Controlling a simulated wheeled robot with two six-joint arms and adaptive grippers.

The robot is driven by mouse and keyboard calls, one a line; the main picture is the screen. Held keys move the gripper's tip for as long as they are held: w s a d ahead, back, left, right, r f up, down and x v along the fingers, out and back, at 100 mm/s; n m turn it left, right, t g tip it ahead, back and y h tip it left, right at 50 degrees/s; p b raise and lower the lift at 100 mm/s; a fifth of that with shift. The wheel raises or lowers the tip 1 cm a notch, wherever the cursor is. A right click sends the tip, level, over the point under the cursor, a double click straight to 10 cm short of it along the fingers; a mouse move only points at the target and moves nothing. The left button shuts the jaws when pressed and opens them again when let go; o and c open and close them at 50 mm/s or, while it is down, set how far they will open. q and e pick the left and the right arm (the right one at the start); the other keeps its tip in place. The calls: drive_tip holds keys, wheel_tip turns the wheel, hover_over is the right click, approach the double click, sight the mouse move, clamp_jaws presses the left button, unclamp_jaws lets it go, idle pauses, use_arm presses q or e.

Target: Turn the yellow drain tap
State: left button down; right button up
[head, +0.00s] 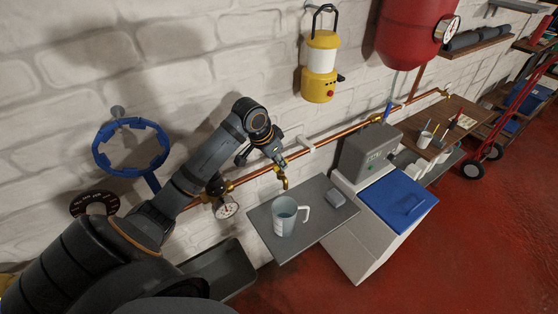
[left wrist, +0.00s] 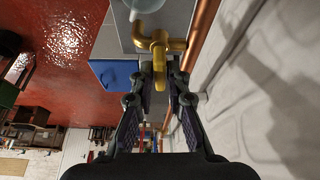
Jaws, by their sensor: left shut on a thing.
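The yellow drain tap (head: 282,177) sticks out from the copper pipe along the wall. In the left wrist view its yellow handle (left wrist: 159,66) lies between my fingers, with the brass body (left wrist: 174,46) beyond. My left gripper (head: 276,158) reaches the tap from the upper left. It is shut on the handle, and the fingers (left wrist: 160,80) flank it on both sides. A measuring jug (head: 285,215) stands upright on a grey shelf (head: 262,217) below the tap. My right gripper is not in view.
A copper pipe (head: 330,139) runs along the white brick wall. A blue valve wheel (head: 131,122) is at left. A yellow lantern (head: 320,82) hangs above. A blue-lidded box (head: 400,198) stands right of the shelf.

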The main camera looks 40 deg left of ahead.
use_arm(q)
drive_tip(key=shift+r+m+p, duration=0.2)
drive_tip(key=shift+m+p, duration=0.1)
drive_tip(key=shift+f, duration=0.15)
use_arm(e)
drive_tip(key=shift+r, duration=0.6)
use_arm(q)
drive_tip(key=c, duration=1.4)
unclamp_jaws()
drive_tip(key=shift+f, duration=0.1)
drive_tip(key=shift+w, duration=0.1)
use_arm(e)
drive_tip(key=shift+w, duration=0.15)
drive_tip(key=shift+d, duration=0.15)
use_arm(q)
wheel_tip(320, 180, up, 10)
